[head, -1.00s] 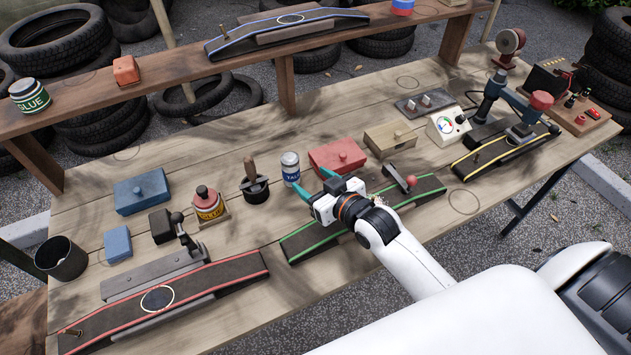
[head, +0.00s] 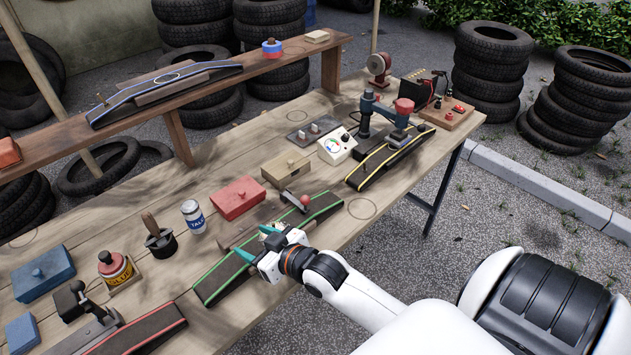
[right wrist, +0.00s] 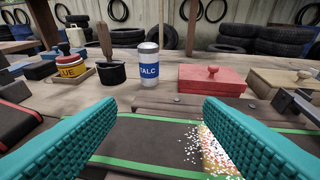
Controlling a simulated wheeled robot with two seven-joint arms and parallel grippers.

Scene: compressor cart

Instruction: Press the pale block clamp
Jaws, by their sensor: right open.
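My right gripper (head: 257,243) is open and empty over the green-edged ramp (head: 222,277). In the right wrist view its teal fingers (right wrist: 160,108) stand apart, with the ramp between and beyond them. A tan patch with white specks (right wrist: 216,150) lies on the ramp by the right finger. A lever clamp with a red knob (head: 304,200) stands at the ramp's far side, apart from the gripper. Two pale blocks (head: 314,129) sit on a dark plate. I cannot tell which thing is the pale block clamp. My left gripper is not in view.
A talc can (head: 194,217), a red box (head: 237,198) and a wooden box (head: 286,170) stand behind the ramp. A yellow-edged ramp (head: 365,176) with a blue press (head: 374,119) is farther right. A bare patch of table (head: 362,209) lies between the ramps.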

